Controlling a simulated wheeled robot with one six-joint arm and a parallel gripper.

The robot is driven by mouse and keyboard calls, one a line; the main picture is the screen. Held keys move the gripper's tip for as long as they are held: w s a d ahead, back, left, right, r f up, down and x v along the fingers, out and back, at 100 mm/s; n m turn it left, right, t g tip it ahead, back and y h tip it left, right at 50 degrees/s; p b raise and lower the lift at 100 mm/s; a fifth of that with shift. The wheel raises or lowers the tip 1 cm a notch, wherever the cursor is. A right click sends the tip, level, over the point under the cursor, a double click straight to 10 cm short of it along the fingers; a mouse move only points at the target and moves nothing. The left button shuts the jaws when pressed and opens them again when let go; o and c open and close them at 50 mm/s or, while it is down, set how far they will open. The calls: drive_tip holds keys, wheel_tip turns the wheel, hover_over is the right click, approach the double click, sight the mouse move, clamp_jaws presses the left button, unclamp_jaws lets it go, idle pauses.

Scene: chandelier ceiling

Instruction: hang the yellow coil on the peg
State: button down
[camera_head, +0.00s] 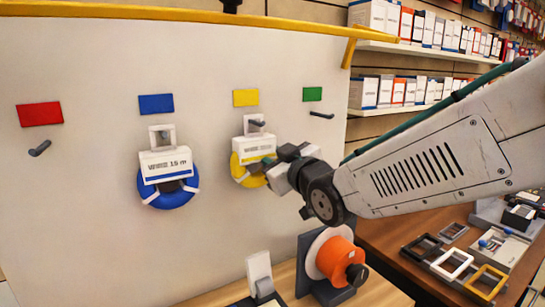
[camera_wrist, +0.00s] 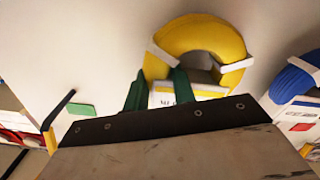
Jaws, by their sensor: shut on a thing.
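The yellow coil (camera_head: 239,170), with a white label card and a white hanger tab (camera_head: 247,127) on top, is upright against the white board below the yellow tag (camera_head: 245,97). A dark peg (camera_head: 257,124) shows at the tab's opening; I cannot tell whether it passes fully through. My gripper (camera_head: 276,166) reaches in from the right and is shut on the coil's package, partly hiding its right side. In the wrist view, the yellow coil (camera_wrist: 197,38) lies just beyond my gripper's green fingertips (camera_wrist: 160,92), and the hanger tab is hidden.
A blue coil (camera_head: 168,195) hangs to the left under the blue tag. Bare pegs stand by the red tag (camera_head: 39,148) and the green tag (camera_head: 321,115). An orange spool (camera_head: 337,260) stands below my gripper. A wooden table (camera_head: 390,233) with small frames is at right.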

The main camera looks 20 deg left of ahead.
drive_tip(key=c, duration=1.1)
unclamp_jaws()
drive_tip(key=v, duration=0.8)
drive_tip(key=s+d+f+m+g+h, duration=0.2)
drive_tip(key=d+f+h, duration=0.3)
drive_tip(key=d+f, duration=0.2)
drive_tip(key=s+d+f+m+g+h, duration=0.1)
drive_tip(key=d+f+m+g+h, duration=0.2)
drive_tip(key=d+f, duration=0.35)
drive_tip(key=s+d+m+g+h, duration=0.1)
drive_tip(key=s+d+m+h, duration=0.1)
drive_tip(key=s+d, duration=0.4)
drive_tip(key=s+d+r+m+g+h, duration=0.1)
drive_tip(key=s+d+m+g+h, duration=0.1)
drive_tip(key=s+d+m, duration=0.2)
drive_tip(key=s+d+m+g+h, duration=0.1)
drive_tip(key=s+d+m+g, duration=0.1)
drive_tip(key=s+d, duration=0.8)
drive_tip(key=shift+d+r+m+h, duration=0.1)
drive_tip(key=shift+d+m+h, duration=0.15)
drive_tip(key=shift+d, duration=1.5)
drive_tip(key=shift+d+r+m+h, duration=0.15)
drive_tip(key=shift+d+m, duration=0.2)
drive_tip(key=shift+d, duration=1.45)
